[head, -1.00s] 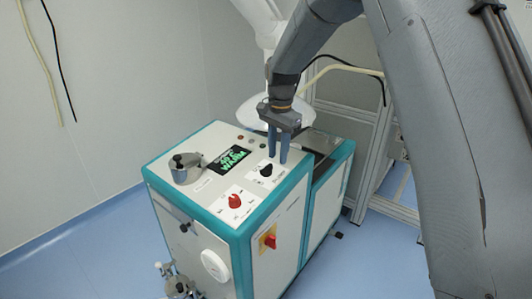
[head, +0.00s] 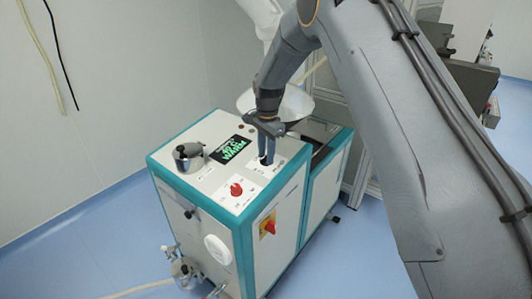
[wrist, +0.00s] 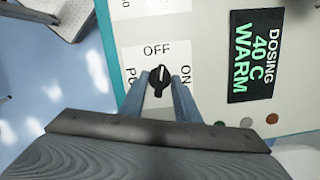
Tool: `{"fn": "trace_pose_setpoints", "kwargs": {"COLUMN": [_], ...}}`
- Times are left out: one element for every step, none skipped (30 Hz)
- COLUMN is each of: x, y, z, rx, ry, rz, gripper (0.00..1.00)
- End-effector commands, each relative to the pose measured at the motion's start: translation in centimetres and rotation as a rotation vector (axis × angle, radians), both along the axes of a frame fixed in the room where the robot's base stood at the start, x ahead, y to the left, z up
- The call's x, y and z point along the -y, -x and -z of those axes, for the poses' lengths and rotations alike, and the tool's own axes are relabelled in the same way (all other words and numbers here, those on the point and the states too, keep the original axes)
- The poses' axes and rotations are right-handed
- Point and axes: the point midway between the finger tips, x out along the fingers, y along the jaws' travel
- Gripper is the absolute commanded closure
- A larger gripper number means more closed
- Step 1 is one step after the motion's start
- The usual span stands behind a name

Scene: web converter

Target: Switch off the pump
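The pump switch is a black rotary knob (wrist: 160,79) on a white label with OFF above it, ON to its right and a partly covered word starting "PU" to its left. Its white mark stands near upright, toward OFF. My gripper (wrist: 160,84) has one blue-grey finger on each side of the knob, and the tips appear to touch it. In the head view my gripper (head: 266,160) points down onto the machine's top panel, its fingers close together with the knob mostly hidden between them.
The white and teal machine (head: 205,205) carries a green-lit display (head: 232,148), a red knob (head: 236,189), a metal lidded pot (head: 188,157) and a red-yellow switch (head: 268,224) on its side. A white bowl (head: 298,103) stands behind my gripper. Blue floor is clear at left.

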Motion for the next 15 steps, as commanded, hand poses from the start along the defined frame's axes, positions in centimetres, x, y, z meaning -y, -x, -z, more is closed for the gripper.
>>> {"fn": "trace_pose_setpoints", "kwargs": {"x": [0.00, 0.01, 0.00, 0.00, 0.00, 0.00, 0.00, 0.00, 0.00, 0.00, 0.00, 0.00, 0.00, 0.00, -0.01], "y": [-0.01, -0.02, -0.03, -0.03, -0.03, -0.03, -0.03, -0.03, -0.03, -0.03, -0.03, -0.03, -0.03, -0.03, -0.04], "z": [0.02, 0.02, 0.02, 0.02, 0.01, 0.01, 0.00, 0.00, -0.01, -0.01, -0.01, -0.02, -0.02, -0.02, -0.01], "rx": [0.000, 0.000, 0.000, 0.000, 0.001, 0.001, 0.001, 0.001, 0.001, 0.001, 0.001, 0.001, 0.001, 0.001, 0.000], "ry": [0.000, 0.000, 0.000, 0.000, -0.001, -0.001, -0.001, -0.001, -0.001, -0.001, -0.001, -0.001, -0.001, -0.001, 0.000], "rz": [0.000, 0.000, 0.000, 0.000, 0.000, 0.000, 0.000, 0.000, 0.000, 0.000, 0.000, 0.000, 0.000, 0.000, -0.003], "gripper": [0.71, 0.71, 0.71, 0.71, 0.71, 0.74, 0.80, 0.85, 0.91, 0.96, 1.00, 1.00, 1.00, 1.00, 1.00]}}
